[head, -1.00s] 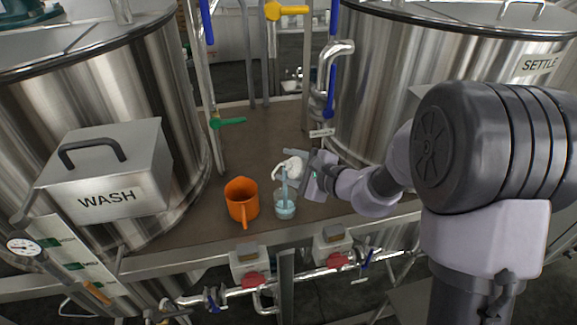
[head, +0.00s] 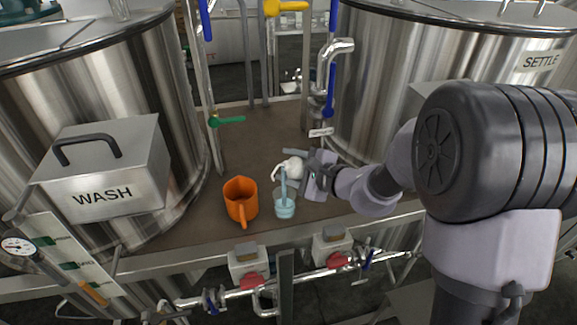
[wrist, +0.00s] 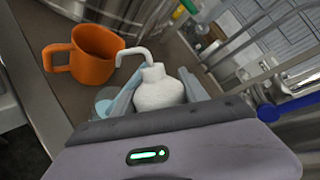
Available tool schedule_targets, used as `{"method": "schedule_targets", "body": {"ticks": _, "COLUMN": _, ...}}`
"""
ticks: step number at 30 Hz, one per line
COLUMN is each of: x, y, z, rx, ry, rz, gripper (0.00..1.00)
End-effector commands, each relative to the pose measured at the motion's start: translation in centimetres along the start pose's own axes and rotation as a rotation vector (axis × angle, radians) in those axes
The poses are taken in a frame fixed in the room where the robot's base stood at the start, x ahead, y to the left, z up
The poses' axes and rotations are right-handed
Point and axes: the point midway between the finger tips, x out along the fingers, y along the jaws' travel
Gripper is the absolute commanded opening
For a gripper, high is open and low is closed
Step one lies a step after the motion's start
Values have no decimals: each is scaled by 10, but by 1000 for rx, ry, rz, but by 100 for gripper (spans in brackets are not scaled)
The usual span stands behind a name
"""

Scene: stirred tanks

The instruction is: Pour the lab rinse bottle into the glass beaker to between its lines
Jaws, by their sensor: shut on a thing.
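The white rinse bottle (head: 290,168) is between the fingers of my gripper (head: 293,166), above and behind the beaker, and looks tilted to the left. In the wrist view the bottle (wrist: 158,90) shows its round shoulder and bent spout, which points left. The glass beaker (head: 285,207) stands on the brown deck with pale blue liquid in it. A pale blue column reaches from near the bottle down into the beaker; it looks like a stream, but I cannot be sure. The beaker's lines are too small to read. In the wrist view a finger partly hides the beaker (wrist: 104,102).
An orange mug (head: 241,200) stands just left of the beaker. Steel tanks rise on both sides, with a WASH box (head: 105,180) at the left. Pipes and a green-handled valve (head: 228,121) stand behind. The deck's front edge is close to the beaker.

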Motion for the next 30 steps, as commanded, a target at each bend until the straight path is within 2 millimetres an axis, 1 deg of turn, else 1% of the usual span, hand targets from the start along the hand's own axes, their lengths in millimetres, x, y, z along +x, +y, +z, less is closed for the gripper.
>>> {"method": "schedule_targets", "body": {"ticks": 30, "x": 1, "y": 2, "z": -4, "rx": -49, "ry": 24, "rz": -1, "gripper": 0}}
